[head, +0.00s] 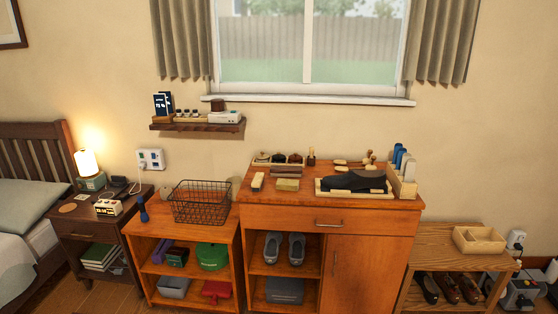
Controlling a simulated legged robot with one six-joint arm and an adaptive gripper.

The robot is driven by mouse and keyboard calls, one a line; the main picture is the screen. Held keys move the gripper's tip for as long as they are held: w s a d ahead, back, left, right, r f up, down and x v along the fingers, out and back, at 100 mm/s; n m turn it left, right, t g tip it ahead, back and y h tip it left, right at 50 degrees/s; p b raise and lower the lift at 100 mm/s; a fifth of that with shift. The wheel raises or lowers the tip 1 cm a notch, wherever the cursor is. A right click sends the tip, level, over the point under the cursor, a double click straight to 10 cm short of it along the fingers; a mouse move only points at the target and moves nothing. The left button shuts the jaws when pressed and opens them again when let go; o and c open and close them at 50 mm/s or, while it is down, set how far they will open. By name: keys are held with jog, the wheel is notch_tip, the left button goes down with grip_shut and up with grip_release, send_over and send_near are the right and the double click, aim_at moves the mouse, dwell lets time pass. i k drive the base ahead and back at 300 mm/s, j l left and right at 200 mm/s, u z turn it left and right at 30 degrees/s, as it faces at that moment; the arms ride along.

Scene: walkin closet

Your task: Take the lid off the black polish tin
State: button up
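A wooden cabinet (228,196) stands under the window. At the back of its top, a light wooden holder (279,164) carries several small rounded items, some dark; they are too small to tell whether one is the black polish tin. No lid can be made out. A large dark item (355,181) lies on a pale wooden tray (328,191) at the right of the top. My gripper is not in view.
Brushes or blocks (287,185) lie on the cabinet top, with some bare wood in front. A wire basket (200,204) stands on the lower unit to the left. A wall shelf (197,126) holds boxes and small bottles. A low bench (440,237) bears a divided box (479,240).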

aim_at(278, 156)
jog(key=i+j, duration=0.3)
jog(key=i, duration=0.2)
jog(key=i+j, duration=0.3)
jog(key=i, duration=0.15)
jog(key=i+j, duration=0.25)
jog(key=i, duration=0.25)
jog(key=i+j, duration=0.3)
jog(key=i, duration=0.15)
jog(key=i+j, duration=0.3)
jog(key=i, duration=0.2)
